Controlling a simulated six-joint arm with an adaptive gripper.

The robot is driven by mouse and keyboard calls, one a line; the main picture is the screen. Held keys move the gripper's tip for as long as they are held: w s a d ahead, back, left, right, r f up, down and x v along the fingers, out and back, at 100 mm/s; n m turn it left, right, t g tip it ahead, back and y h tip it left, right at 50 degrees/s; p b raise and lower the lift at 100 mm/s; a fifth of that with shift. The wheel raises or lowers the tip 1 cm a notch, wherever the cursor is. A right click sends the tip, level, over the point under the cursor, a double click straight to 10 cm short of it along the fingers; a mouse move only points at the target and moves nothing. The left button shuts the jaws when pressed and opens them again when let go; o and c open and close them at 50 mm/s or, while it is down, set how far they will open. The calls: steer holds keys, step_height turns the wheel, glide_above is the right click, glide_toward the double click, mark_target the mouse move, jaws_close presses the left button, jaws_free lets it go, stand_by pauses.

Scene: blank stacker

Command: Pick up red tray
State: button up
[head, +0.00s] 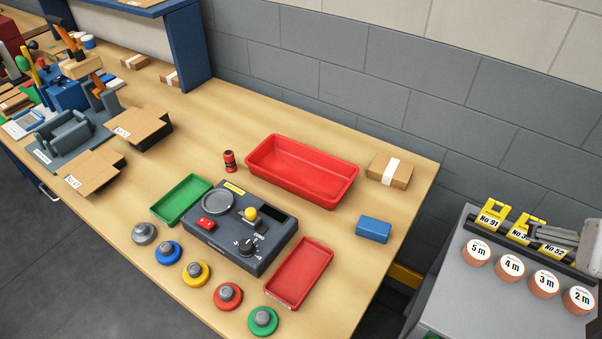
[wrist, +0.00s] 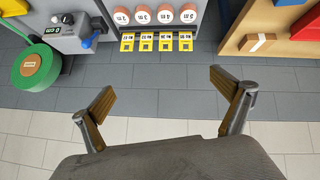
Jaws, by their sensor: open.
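Two red trays show on the wooden bench in the head view. A large, deep red tray (head: 290,162) lies near the back wall and looks empty. A smaller, shallow red tray (head: 299,273) lies nearer the front, right of the grey control box, and is also empty. In the wrist view my gripper (wrist: 161,82) is open with nothing between its fingers.
A grey control box (head: 223,236), a green tray (head: 181,200), a blue block (head: 373,229) and a cardboard box (head: 390,171) stand around the trays. Several coloured round knobs line the bench front. A grey cabinet (head: 450,310) with yellow number tags stands right, across a gap.

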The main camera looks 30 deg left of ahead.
steer(key=w+a+n+t+y, duration=0.2)
steer(key=w+a+n, duration=0.1)
steer(key=w+a, duration=0.6)
steer(key=w+a+n+t+y, duration=0.1)
steer(key=w+a+n+y, duration=0.2)
steer(key=w+a, duration=0.65)
steer(key=w+a+f+n+g+y, duration=0.1)
steer(key=w+a+f+n+y, duration=0.15)
steer(key=a, duration=0.35)
steer(key=w+a+f+n+g+y, duration=0.1)
steer(key=w+a+f+n+y, duration=0.15)
steer(key=a, duration=0.35)
steer(key=s+a+f+n+g+y, duration=0.1)
steer(key=s+a+f+g, duration=0.2)
steer(key=a+f, duration=0.2)
steer(key=s+a+f+n+g+y, duration=0.2)
steer(key=s+a+f+g, duration=0.1)
steer(key=s+a+f, duration=0.1)
steer(key=s+a+f+n+g+y, duration=0.2)
steer(key=s+a+f+g, duration=0.1)
steer(key=a+f, duration=0.3)
steer(key=shift+s+a+f+g, duration=0.15)
steer(key=shift+s+a+f, duration=0.05)
steer(key=shift+a, duration=0.3)
steer(key=shift+s+a+f+g, duration=0.15)
steer(key=shift+s+a+f, duration=0.05)
steer(key=shift+a, duration=0.25)
steer(key=shift+s+a+f, duration=0.15)
steer(key=shift+s+f, duration=0.15)
steer(key=shift+s, duration=0.05)
